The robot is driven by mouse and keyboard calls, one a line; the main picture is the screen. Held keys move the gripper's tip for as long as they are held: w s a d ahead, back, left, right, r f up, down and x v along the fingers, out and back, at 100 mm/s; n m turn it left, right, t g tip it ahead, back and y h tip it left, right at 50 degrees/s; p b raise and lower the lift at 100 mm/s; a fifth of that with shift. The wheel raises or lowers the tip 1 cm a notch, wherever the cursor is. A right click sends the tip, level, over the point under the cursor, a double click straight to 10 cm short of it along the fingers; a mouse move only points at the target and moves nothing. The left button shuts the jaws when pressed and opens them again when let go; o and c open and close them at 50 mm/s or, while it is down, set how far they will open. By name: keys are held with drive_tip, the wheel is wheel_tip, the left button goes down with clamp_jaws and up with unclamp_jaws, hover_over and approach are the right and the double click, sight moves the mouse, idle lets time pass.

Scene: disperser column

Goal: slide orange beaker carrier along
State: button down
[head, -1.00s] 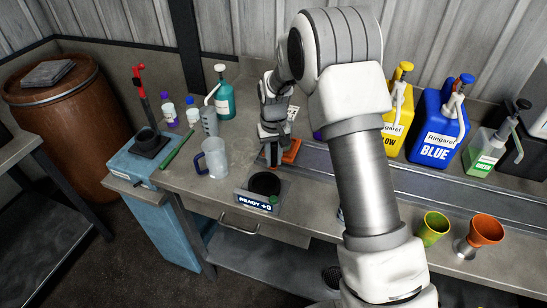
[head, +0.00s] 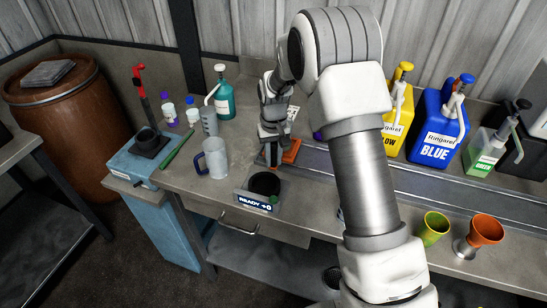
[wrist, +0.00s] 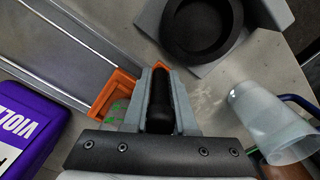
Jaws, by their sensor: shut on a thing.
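The orange beaker carrier (head: 291,152) sits at the left end of the grey rail (head: 425,190) on the bench, partly hidden by my gripper. In the wrist view its orange edges (wrist: 113,92) show beside and behind the fingers. My gripper (head: 272,160) points down at the carrier. In the wrist view my gripper (wrist: 160,85) is shut on a black upright part between its fingers, which appears to be the carrier's handle. No beaker can be made out on the carrier.
A round black pad with a "READY +0" display (head: 255,203) lies just in front. A clear jug with a blue handle (head: 215,160) stands left. Yellow (head: 398,120) and blue (head: 440,128) dispensers stand behind the rail. A violet container (wrist: 25,125) is near the carrier.

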idle(0.3)
drive_tip(key=s+d+b, duration=0.1)
drive_tip(key=s+d, duration=0.6)
drive_tip(key=d, duration=1.2)
drive_tip(key=s+d+b, duration=0.1)
drive_tip(key=s+d, duration=0.7)
drive_tip(key=d, duration=1.1)
drive_tip(key=s+d+b, duration=0.1)
drive_tip(key=s+d, duration=0.7)
drive_tip(key=d, duration=1.1)
drive_tip(key=shift+s+d+r, duration=0.1)
drive_tip(key=shift+s+d, duration=0.1)
drive_tip(key=shift+d, duration=0.05)
drive_tip(key=c, duration=0.7)
unclamp_jaws()
drive_tip(key=shift+c, duration=0.2)
wheel_tip(320, 180, up, 17)
drive_tip(key=shift+r+p, duration=0.15)
drive_tip(key=shift+p, duration=0.2)
